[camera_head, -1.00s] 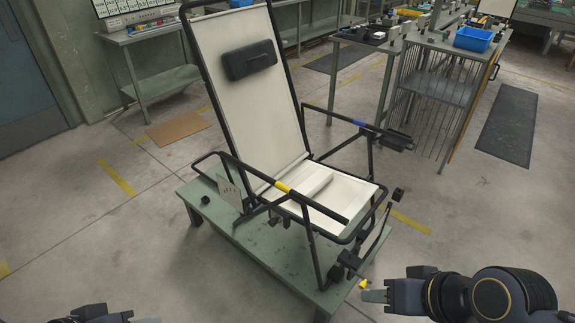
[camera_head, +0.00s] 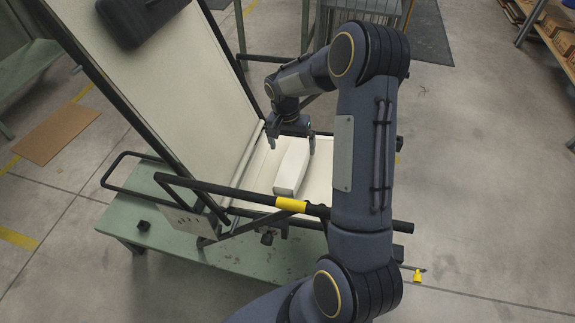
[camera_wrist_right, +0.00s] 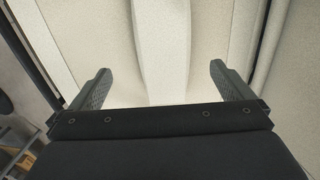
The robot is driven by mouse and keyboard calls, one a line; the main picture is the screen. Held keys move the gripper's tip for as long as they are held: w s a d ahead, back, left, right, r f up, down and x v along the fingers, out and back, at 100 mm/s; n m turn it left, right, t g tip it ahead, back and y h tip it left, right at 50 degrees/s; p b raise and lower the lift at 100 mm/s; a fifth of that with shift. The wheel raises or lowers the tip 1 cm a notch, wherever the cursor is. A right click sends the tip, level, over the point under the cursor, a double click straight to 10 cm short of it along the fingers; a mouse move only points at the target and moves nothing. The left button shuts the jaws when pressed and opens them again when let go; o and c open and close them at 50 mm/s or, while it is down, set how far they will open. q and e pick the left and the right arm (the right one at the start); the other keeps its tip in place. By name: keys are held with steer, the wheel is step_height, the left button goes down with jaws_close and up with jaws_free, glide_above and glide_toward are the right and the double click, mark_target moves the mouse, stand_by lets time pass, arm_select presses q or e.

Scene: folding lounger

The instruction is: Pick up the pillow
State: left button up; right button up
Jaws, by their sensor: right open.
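A white, long narrow pillow (camera_head: 291,168) lies on the cream seat (camera_head: 262,172) of the lounger. My right gripper (camera_head: 292,143) is open over the seat, at the pillow's far end. In the right wrist view the pillow (camera_wrist_right: 162,45) runs between the two spread fingers of the right gripper (camera_wrist_right: 155,85), with a gap on each side. No finger visibly touches it; the height of the fingers above it is hard to tell. My left gripper is not in view.
The lounger's tall backrest (camera_head: 170,75) rises left of the gripper and carries a dark head cushion (camera_head: 140,18). The black armrest rail with a yellow band (camera_head: 290,204) crosses in front of the pillow. The lounger stands on a green table (camera_head: 150,235).

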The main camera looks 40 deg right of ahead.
mark_target(293, 162)
step_height(293, 162, down, 3)
steer(key=shift+d+f, duration=0.1)
steer(key=shift+d, duration=0.05)
step_height(293, 162, down, 5)
steer(key=shift+s+f, duration=0.15)
steer(key=c, duration=1.1)
steer(key=shift+o, duration=0.2)
